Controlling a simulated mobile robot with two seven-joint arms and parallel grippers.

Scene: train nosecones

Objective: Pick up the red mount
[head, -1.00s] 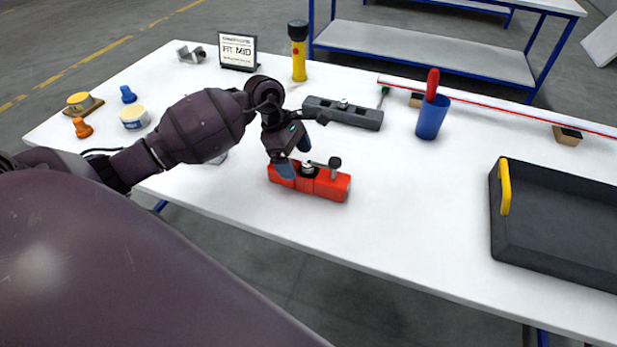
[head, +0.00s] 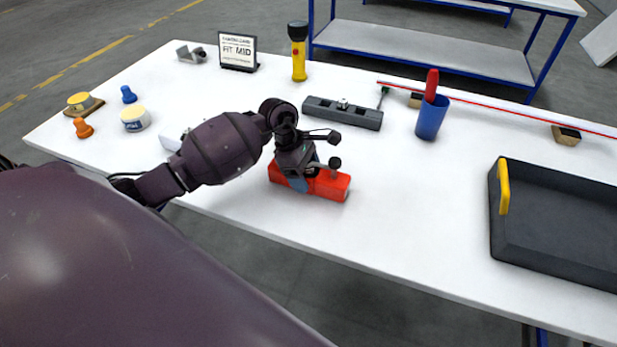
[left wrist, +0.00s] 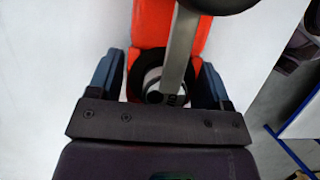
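The red mount (head: 334,188) is a long red block lying on the white table, with a dark ring and a grey lever with a black knob on top. It also shows in the left wrist view (left wrist: 150,24), running up between the fingers. My left gripper (head: 304,179) is down over the middle of the mount. In the left wrist view its blue fingers (left wrist: 165,82) stand on either side of the mount's dark ring, apparently with slight gaps. The fingertips and the far finger in the head view are hidden. My right gripper is not in view.
A grey mount (head: 343,113) lies behind the red one. A blue cup (head: 431,120) with a red-handled tool stands to its right. A black tray (head: 545,255) with a yellow handle is at the right. A flashlight (head: 299,55) stands at the back. The table between mount and tray is clear.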

